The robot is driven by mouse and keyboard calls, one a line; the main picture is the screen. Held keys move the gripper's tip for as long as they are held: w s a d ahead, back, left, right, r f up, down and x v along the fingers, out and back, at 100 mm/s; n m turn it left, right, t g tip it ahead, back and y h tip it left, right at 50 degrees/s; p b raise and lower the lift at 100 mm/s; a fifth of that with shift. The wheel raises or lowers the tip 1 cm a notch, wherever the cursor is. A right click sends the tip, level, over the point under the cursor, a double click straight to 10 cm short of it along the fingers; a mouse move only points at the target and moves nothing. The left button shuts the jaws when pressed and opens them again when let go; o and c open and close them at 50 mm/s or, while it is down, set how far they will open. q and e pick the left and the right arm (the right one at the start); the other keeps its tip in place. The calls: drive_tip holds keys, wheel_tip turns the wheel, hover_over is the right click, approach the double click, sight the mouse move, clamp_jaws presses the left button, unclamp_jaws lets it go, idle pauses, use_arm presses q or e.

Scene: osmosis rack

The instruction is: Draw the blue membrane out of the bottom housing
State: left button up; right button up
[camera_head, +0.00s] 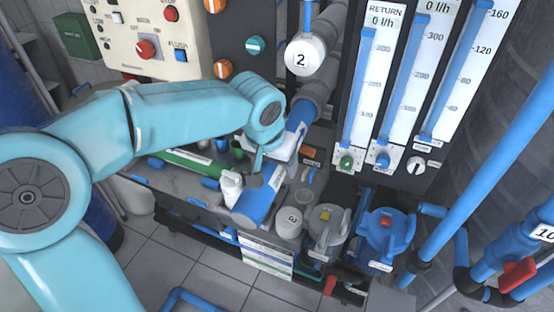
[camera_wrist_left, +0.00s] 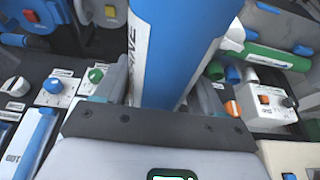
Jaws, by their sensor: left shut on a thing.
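The blue membrane (camera_head: 258,202) is a blue cylinder with a white label band. It slants from the lower left up to the right in the head view. Its upper part meets a grey housing tube (camera_head: 318,92); I cannot tell how much of it is still inside. My left gripper (camera_head: 268,160) is shut on the membrane and hides its middle. In the left wrist view the membrane (camera_wrist_left: 178,50) fills the space between the fingers (camera_wrist_left: 155,98). My right gripper is not in view.
A white cap marked 2 (camera_head: 304,56) closes the housing above. A white cap marked 3 (camera_head: 289,222) is below, beside a grey-lidded canister (camera_head: 327,222) and a blue-lidded one (camera_head: 388,232). A green cylinder (camera_head: 190,160) lies left. Flow meters (camera_head: 366,85) stand right.

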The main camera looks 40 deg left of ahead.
sight(266, 170)
use_arm(q)
drive_tip(key=shift+s+d+b, duration=0.25)
drive_tip(key=shift+s+b, duration=0.1)
drive_tip(key=shift+s, duration=0.55)
drive_tip(key=shift+s+d+b, duration=0.2)
drive_tip(key=shift+s+b, duration=0.15)
drive_tip(key=shift+s, duration=0.55)
drive_tip(key=shift+s+d, duration=0.2)
drive_tip(key=shift+s, duration=0.75)
